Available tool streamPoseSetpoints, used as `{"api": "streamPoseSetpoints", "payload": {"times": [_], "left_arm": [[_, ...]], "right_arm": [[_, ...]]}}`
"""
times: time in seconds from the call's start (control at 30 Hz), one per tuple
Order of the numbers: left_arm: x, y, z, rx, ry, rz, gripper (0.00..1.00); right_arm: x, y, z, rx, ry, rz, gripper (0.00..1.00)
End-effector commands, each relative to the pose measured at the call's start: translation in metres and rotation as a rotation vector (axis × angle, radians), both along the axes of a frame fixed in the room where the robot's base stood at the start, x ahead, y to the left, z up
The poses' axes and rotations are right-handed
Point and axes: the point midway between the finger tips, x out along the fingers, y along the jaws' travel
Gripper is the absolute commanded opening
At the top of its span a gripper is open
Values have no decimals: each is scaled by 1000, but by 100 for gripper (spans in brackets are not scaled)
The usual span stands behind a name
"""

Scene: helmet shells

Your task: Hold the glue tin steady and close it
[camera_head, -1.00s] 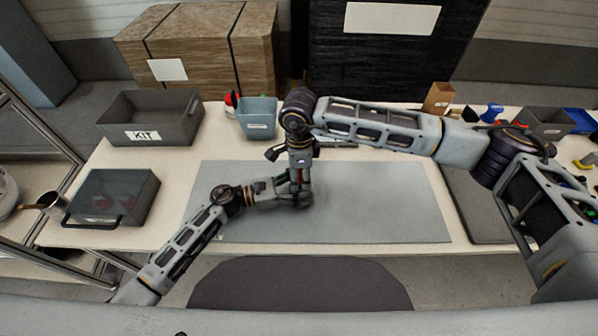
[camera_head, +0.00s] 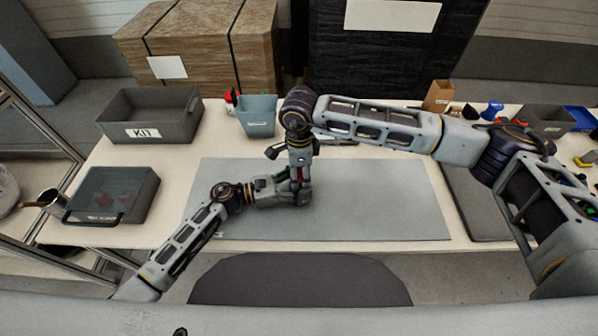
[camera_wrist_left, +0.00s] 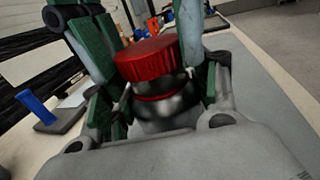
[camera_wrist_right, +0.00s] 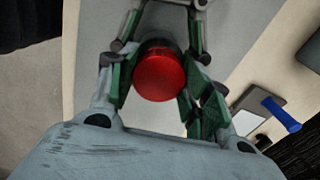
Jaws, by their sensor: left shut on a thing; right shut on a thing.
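The glue tin is a dark, glossy can (camera_wrist_left: 165,108) with a red band and a ribbed red lid (camera_wrist_left: 148,60) at its top. My left gripper (camera_wrist_left: 165,115) is shut around the tin's body. My right gripper (camera_wrist_right: 155,95) comes from above and is shut on the lid, whose round red top (camera_wrist_right: 160,76) shows between its green fingers. Whether the lid sits fully down is unclear. In the head view my left gripper (camera_head: 297,187) and right gripper (camera_head: 301,172) meet over the grey mat (camera_head: 380,205) and mostly hide the tin.
A grey KIT box (camera_head: 150,117), a blue-grey bin (camera_head: 258,117) and a dark lidded box (camera_head: 115,195) stand on the table's left and back. A blue-handled tool (camera_head: 492,110) and small boxes are at the back right. The mat's right half is clear.

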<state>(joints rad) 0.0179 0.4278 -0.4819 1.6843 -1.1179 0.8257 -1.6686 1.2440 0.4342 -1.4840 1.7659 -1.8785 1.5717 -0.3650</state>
Motion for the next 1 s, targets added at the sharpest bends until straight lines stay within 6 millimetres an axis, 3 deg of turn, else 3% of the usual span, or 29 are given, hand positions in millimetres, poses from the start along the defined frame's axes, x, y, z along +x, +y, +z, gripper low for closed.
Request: {"api": "streamPoseSetpoints", "payload": {"times": [0.6,0.63,0.8,1.0], "left_arm": [[-1,-2,1,-6,2,-5,18],[-2,-2,2,-6,2,-6,0],[-2,-2,3,-9,1,-7,0],[-1,-2,3,-7,-1,-4,0]], "right_arm": [[-1,-1,-15,-4,6,-3,39],[-1,-1,-15,-4,6,-4,55],[-2,-2,-15,-5,7,-3,76],[-1,-1,-13,-4,6,-2,76]]}}
